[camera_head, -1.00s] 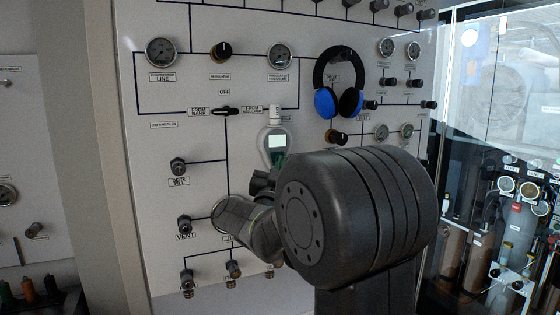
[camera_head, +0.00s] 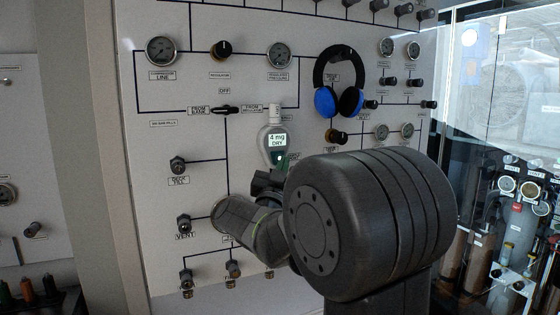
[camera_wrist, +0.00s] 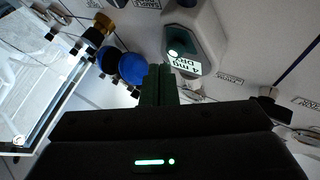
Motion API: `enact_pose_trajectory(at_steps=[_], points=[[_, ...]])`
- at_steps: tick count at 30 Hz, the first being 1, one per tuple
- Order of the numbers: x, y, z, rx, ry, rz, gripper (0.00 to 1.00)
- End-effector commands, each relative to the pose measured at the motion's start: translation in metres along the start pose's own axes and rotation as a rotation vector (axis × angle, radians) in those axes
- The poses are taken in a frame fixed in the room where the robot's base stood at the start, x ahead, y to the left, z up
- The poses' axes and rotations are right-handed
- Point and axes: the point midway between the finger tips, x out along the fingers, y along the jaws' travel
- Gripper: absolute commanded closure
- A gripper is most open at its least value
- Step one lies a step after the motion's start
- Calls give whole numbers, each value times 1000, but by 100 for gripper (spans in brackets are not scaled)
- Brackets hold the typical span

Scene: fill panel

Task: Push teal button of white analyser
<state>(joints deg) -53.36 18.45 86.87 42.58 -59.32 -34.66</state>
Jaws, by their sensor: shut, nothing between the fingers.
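The white analyser (camera_head: 274,113) is mounted on the grey panel. Its lit screen (camera_head: 278,141) reads ".4 mg DRY". Below the screen is a dark teal face with a small bright spot (camera_head: 279,158), seemingly the button. The wrist view shows the analyser's white body (camera_wrist: 205,22) upside down, with the screen (camera_wrist: 185,66) and bright spot (camera_wrist: 173,53) uncovered. My gripper (camera_wrist: 158,72) is shut and empty, its dark tips just below and left of the screen in that view, seemingly apart from it. In the head view my gripper (camera_head: 268,180) is just below the analyser, partly hidden by my arm.
Blue-black headphones (camera_head: 325,100) hang right of the analyser. Gauges such as this one (camera_head: 160,51), knobs (camera_head: 221,49) and valves (camera_head: 178,166) stick out from the panel around it. A glass-fronted cabinet (camera_head: 500,120) stands at the right.

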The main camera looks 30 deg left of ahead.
Motion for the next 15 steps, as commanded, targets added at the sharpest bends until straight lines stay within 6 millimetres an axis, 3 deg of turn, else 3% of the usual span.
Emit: enact_pose_trajectory(at_steps=[15], points=[[-27, 19, -18, 2, 2, 0, 100]])
